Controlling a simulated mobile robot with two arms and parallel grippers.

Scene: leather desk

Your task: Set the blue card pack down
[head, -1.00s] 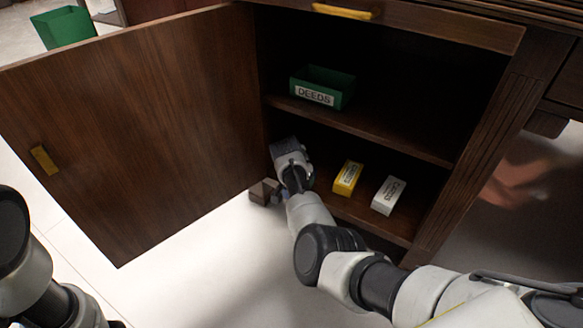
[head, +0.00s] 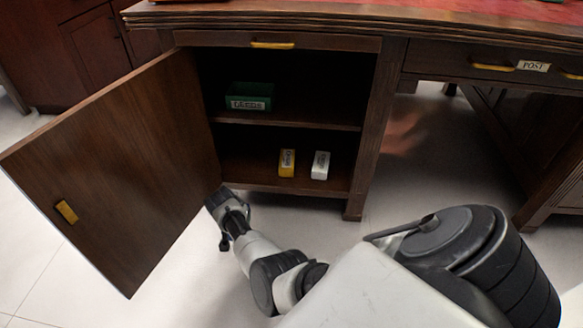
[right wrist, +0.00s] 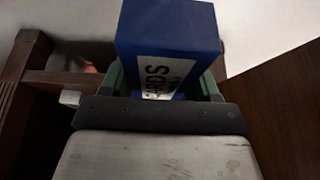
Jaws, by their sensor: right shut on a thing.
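The blue card pack (right wrist: 168,35) fills the upper middle of the right wrist view, with a white label on its side. My right gripper (right wrist: 165,82) is shut on it, one finger on each side. In the head view my right gripper (head: 218,203) is in front of the cabinet's lower left corner, by the open door. The pack cannot be made out there. A yellow card pack (head: 287,163) and a white card pack (head: 320,165) stand side by side on the lower shelf (head: 255,175). My left gripper is out of view.
The open cabinet door (head: 120,170) swings out to the left. A green tray labelled DEEDS (head: 250,97) sits on the upper shelf. The lower shelf looks bare left of the yellow pack. A drawer labelled POST (head: 534,66) is at the right.

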